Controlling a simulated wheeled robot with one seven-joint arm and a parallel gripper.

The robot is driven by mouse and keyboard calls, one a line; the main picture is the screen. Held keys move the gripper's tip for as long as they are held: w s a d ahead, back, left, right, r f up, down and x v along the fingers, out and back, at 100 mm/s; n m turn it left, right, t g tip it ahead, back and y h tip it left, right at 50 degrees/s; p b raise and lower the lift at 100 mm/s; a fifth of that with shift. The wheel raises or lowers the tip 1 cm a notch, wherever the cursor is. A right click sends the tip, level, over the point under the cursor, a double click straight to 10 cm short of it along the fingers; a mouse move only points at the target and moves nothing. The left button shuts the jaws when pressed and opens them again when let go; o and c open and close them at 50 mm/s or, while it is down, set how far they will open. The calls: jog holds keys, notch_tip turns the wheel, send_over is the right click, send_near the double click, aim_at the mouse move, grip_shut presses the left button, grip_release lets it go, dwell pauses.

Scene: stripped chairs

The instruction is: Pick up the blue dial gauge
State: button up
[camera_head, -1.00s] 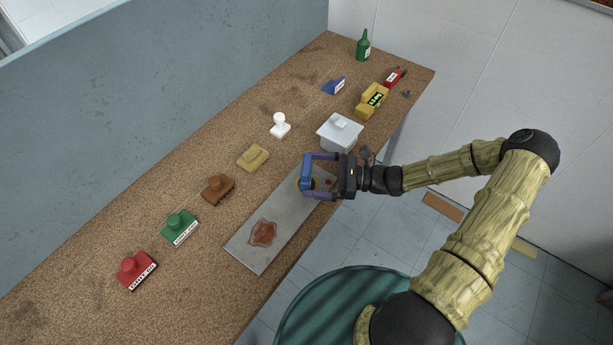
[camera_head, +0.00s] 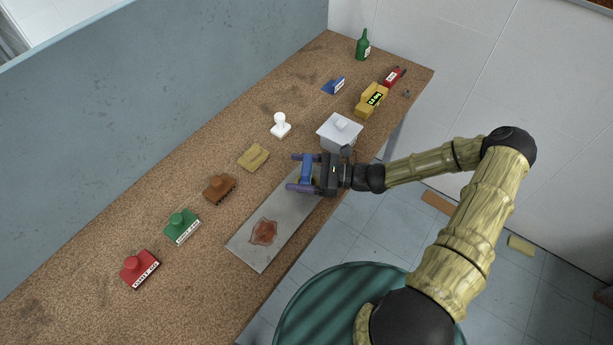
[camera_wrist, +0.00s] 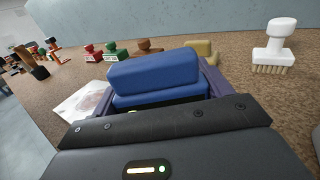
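The blue dial gauge (camera_head: 306,170) is at the far end of a grey metal plate (camera_head: 288,212) on the bench. In the head view it fills the gap between the two purple fingers of my gripper (camera_head: 291,172). The fingertips reach a little past it. In the wrist view the gauge appears as a rounded blue block (camera_wrist: 155,72), with a finger close against its right side; its face is hidden. My gripper looks shut on it. I cannot see clear space between the gauge and the plate.
A white stamp-like brush (camera_head: 280,125), a tan block (camera_head: 253,157), and brown (camera_head: 219,187), green (camera_head: 181,227) and red (camera_head: 140,268) handled pieces line the bench. A rusty stain (camera_head: 263,231) marks the plate.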

jog(key=c, duration=0.7)
jog(key=shift+r, duration=0.15)
notch_tip(320, 180, up, 10)
jog(key=shift+b, duration=0.4)
notch_tip(320, 180, up, 10)
jog(key=p, duration=1)
